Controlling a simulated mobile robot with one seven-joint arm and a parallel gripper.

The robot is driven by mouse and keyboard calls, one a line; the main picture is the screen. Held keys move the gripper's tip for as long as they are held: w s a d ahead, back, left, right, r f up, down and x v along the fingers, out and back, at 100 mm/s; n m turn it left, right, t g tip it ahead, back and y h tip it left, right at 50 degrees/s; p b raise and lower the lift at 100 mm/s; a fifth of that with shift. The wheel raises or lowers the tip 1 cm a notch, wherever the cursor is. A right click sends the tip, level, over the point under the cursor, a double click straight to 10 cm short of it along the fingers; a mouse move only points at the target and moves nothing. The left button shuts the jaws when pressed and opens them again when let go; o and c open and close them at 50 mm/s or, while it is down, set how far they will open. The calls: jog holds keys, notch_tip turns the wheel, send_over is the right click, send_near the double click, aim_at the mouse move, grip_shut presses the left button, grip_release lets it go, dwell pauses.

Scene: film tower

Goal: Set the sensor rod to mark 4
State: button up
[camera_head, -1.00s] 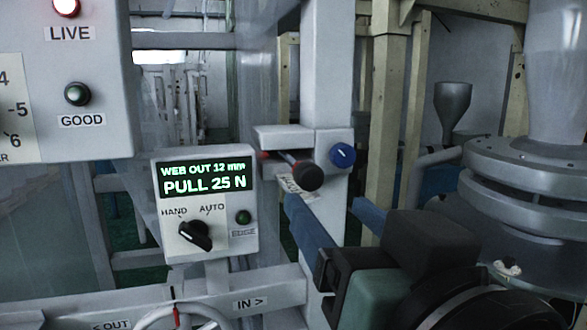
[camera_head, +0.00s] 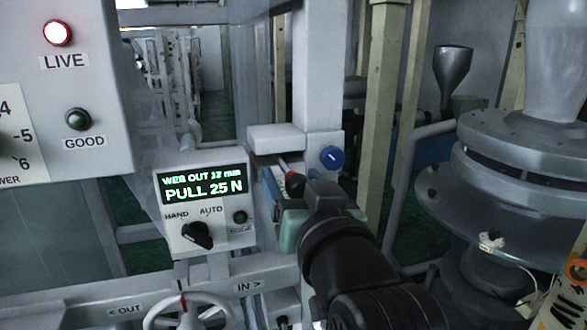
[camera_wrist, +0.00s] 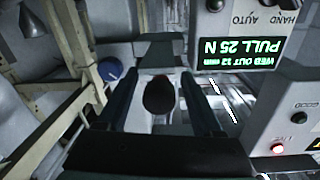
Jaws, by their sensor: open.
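The sensor rod shows its dark round knob (camera_wrist: 160,96) in the wrist view, between the two blue fingers of my open gripper (camera_wrist: 160,82). I cannot tell whether either finger touches it. In the head view my gripper (camera_head: 290,200) is at the grey bracket (camera_head: 276,138) and hides most of the rod. Only a small red part of the rod (camera_head: 292,176) shows there. The marks are hidden or too small to read, so the rod's setting cannot be told. A blue knob (camera_head: 331,158) sits on the post just right of the bracket; it also shows in the wrist view (camera_wrist: 110,69).
A control box (camera_head: 198,208) left of my gripper reads PULL 25 N and has a HAND/AUTO switch. A handwheel (camera_head: 187,312) is below it. A panel with a lit red LIVE lamp (camera_head: 57,33) stands upper left. A large round grey machine (camera_head: 520,150) stands right.

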jog(key=shift+w, duration=0.25)
grip_shut()
dwell(1.4)
